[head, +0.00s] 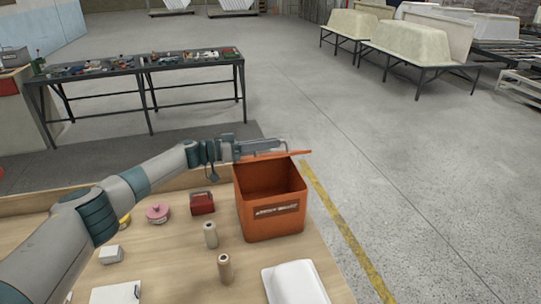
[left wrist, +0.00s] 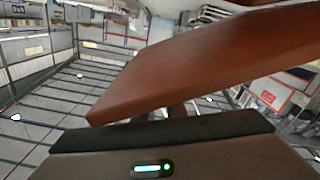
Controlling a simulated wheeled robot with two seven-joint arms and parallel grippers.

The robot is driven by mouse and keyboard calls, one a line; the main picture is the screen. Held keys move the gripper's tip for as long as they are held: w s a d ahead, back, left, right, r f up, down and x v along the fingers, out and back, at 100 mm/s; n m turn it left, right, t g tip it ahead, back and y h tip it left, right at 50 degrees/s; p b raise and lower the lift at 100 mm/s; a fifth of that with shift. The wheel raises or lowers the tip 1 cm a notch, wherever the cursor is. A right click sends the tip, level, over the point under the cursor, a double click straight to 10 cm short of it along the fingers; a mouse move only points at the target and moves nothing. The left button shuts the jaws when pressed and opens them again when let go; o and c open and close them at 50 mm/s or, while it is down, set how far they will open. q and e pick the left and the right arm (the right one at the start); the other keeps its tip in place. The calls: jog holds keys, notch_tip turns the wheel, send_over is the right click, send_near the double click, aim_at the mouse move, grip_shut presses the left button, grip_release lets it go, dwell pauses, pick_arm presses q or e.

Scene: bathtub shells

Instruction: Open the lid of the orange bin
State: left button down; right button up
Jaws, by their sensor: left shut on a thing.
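The orange bin (head: 270,226) stands on the wooden table, with a dark label on its front. Its lid (head: 297,153) is raised at the back and shows nearly edge-on; the dark inside of the bin is visible. My left gripper (head: 277,148) is at the lid, at the bin's far side, and is shut on it. In the left wrist view the lid (left wrist: 205,60) fills the upper middle as a large orange-brown slab above the gripper body. The fingertips are hidden there. My right gripper is not in view.
A red box (head: 202,203), a pink round item (head: 157,213), two tan cylinders (head: 224,268) and a white tray (head: 296,283) are on the wooden table (head: 180,258). A workbench with tools (head: 150,63) stands behind.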

pick_arm(q)
jog(key=shift+w+a+r+n, duration=0.2)
jog(key=shift+w+r+n, duration=0.2)
jog(key=shift+w+r, duration=0.2)
jog(key=shift+s, duration=0.1)
jog(key=c, duration=1.8)
grip_release()
jog(key=shift+c, duration=0.2)
jog(key=shift+f, duration=0.1)
jog(key=shift+s+a+f+b, duration=0.15)
jog(key=shift+a+b, duration=0.15)
jog(key=shift+a, duration=0.3)
jog(key=b+v, duration=0.5)
jog(key=v, duration=1.1)
jog(key=shift+a, duration=0.1)
